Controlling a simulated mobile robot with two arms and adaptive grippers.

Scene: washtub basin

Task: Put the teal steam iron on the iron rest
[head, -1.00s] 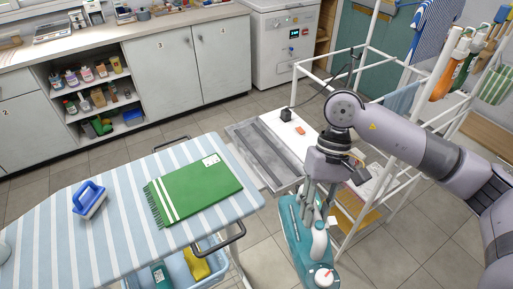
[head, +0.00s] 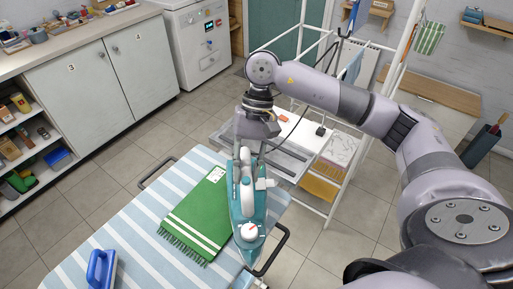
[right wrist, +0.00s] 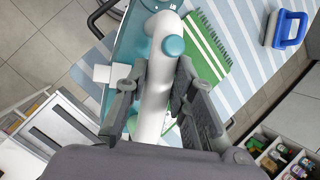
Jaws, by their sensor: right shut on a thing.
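My left gripper is not in view.
The ironing board (head: 95,240) carries a fringed green towel (head: 195,215) and a blue-handled brush (head: 101,268). A dark tube handle (head: 272,255) sticks out at its right side. A white rack frame (head: 333,195) stands behind right. Tiled floor is clear at left.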

